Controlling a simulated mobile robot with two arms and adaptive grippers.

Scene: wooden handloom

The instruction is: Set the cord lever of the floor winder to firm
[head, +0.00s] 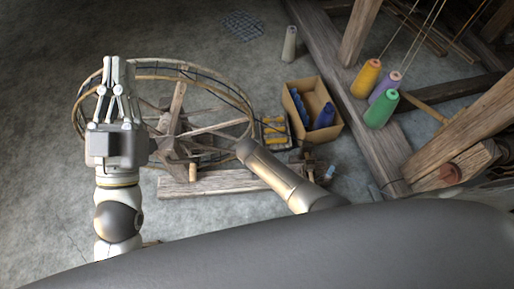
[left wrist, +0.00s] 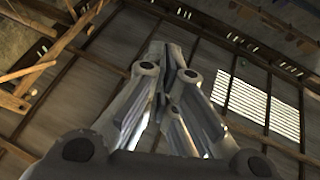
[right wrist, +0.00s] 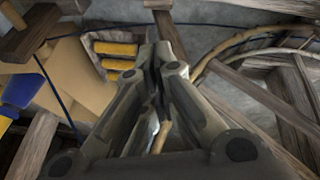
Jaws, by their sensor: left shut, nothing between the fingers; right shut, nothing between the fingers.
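The floor winder is a large spoked wooden wheel (head: 185,128) with a bent rim, on a wooden base beam (head: 225,182). Wooden parts with a small light-blue piece (head: 330,171) sit at the base's right end. I cannot tell which part is the cord lever. My left gripper (head: 118,62) is shut and empty, pointing up in front of the wheel's left side. It also shows in the left wrist view (left wrist: 172,55). My right gripper (right wrist: 158,50) is shut and empty above wooden parts of the winder; a light wooden peg (right wrist: 160,137) shows beneath its fingers.
A cardboard box (head: 325,95) with blue bobbins and a tray of yellow bobbins (head: 274,132) stand right of the wheel. Yellow, purple and green cones (head: 382,110) stand on the loom frame (head: 350,110). A pale cone (head: 290,43) stands behind. The floor at left is clear.

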